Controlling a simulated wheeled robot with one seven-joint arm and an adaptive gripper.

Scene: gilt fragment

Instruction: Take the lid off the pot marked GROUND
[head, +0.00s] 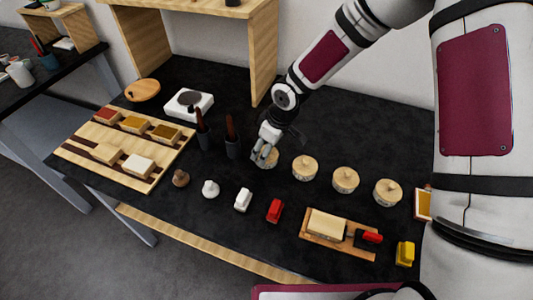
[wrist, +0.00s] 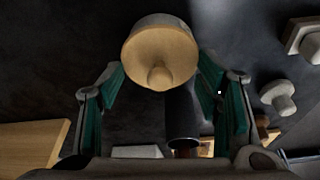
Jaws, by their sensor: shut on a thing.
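Several round pots with wooden knobbed lids stand in a row on the dark table. The left one (head: 268,162) is partly hidden under my gripper (head: 266,148). The others are a second pot (head: 304,169), a third (head: 345,181) and a fourth (head: 388,193), all lidded. No marking is readable, so I cannot tell which says GROUND. In the wrist view, the green-padded fingers of my gripper (wrist: 160,72) are at either side of the left pot's wooden lid (wrist: 160,50), shut on it, with its knob between them. I cannot tell whether the lid is raised.
Two dark holders with brown-handled tools (head: 233,147) stand close left of my gripper. Small pieces, including a white one (head: 243,200) and a red one (head: 274,210), lie in front. A wooden board (head: 338,236) is at front right, a striped tray (head: 125,150) at left.

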